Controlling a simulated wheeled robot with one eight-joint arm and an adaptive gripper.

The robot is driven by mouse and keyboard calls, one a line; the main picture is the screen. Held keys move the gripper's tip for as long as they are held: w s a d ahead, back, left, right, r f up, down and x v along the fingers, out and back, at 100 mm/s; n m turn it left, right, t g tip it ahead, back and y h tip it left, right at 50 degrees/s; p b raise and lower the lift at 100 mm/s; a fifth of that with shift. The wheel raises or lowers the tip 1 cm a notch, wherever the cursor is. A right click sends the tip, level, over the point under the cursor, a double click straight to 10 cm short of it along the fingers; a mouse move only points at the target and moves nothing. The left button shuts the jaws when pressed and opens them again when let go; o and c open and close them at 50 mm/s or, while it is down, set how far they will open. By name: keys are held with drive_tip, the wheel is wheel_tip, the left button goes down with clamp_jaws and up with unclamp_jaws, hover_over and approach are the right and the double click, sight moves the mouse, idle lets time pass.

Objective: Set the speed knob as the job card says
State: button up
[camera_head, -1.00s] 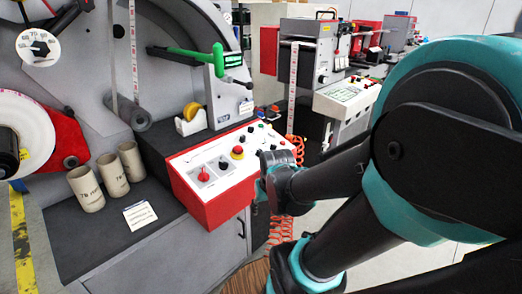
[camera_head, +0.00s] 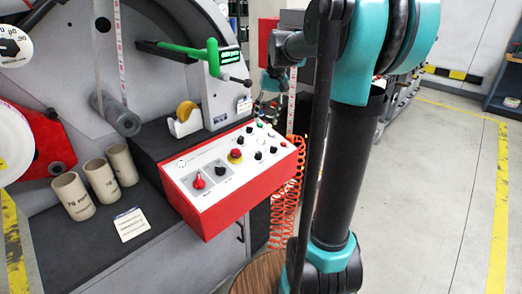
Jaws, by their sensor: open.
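The red control box (camera_head: 240,195) has a white sloping top with several knobs and buttons. A red knob (camera_head: 198,181) and a black knob (camera_head: 220,170) sit at its left, beside a red mushroom button (camera_head: 236,156). Smaller black knobs (camera_head: 258,155) are farther right. Their labels are too small to read, so I cannot tell which is the speed knob. A printed white card (camera_head: 132,224) lies on the dark bench; its text is unreadable. My gripper (camera_head: 267,110) is small and dark, open, hanging behind the box's far right end, apart from the knobs.
A white dial with a black pointer (camera_head: 8,47) is at upper left. Several cardboard cores (camera_head: 102,180) stand on the bench. An orange coiled hose (camera_head: 285,195) hangs right. Floor is clear at right.

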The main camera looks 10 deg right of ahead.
sight(259, 153)
drive_tip(key=f, duration=0.4)
drive_tip(key=a+f, duration=0.1)
drive_tip(key=f, duration=0.4)
drive_tip(key=a+f, duration=0.1)
drive_tip(key=f, duration=0.4)
drive_tip(key=shift+a+f, duration=0.15)
drive_tip(key=shift+a, duration=0.1)
clamp_jaws()
